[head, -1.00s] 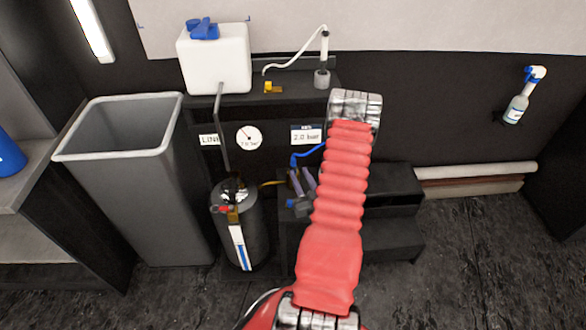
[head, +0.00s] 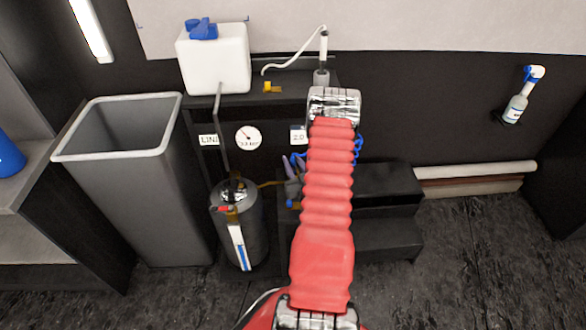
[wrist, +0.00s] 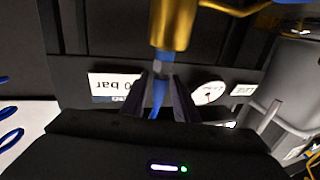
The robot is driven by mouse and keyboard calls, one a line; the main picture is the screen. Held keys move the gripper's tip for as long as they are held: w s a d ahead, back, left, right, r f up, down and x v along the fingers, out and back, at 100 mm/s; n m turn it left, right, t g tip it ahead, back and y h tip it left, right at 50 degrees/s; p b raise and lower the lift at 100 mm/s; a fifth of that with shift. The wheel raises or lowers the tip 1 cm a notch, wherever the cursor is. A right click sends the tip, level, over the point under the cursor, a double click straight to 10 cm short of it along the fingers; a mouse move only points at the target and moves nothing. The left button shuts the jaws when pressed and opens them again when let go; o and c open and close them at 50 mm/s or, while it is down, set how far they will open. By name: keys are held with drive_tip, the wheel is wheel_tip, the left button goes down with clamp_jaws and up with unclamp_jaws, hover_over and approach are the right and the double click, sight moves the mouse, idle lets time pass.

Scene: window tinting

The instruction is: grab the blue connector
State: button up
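The blue connector (wrist: 162,68) shows in the wrist view, with its blue hose running back between my fingers. It lies in line with a brass fitting (wrist: 172,25), close to its end. I cannot tell if the two touch. My gripper (wrist: 163,82) has one dark finger on each side of the connector. Whether the fingers press on it is not clear. In the head view, my gripper (head: 293,164) shows as two greyish fingers left of my red arm, in front of the dark stand. The connector itself is not clear there.
A black tank (head: 238,207) stands left of the gripper, with a thin orange hose running right. A grey bin (head: 135,180) is farther left. A white canister (head: 214,58) stands above. Blue hose loops (head: 358,148) hang right of my arm. A black step (head: 385,182) stands at right.

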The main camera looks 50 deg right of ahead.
drive_tip(key=x, duration=0.3)
drive_tip(key=shift+w+d, duration=0.15)
drive_tip(key=shift+w, duration=0.15)
drive_tip(key=shift+c, duration=0.6)
clamp_jaws()
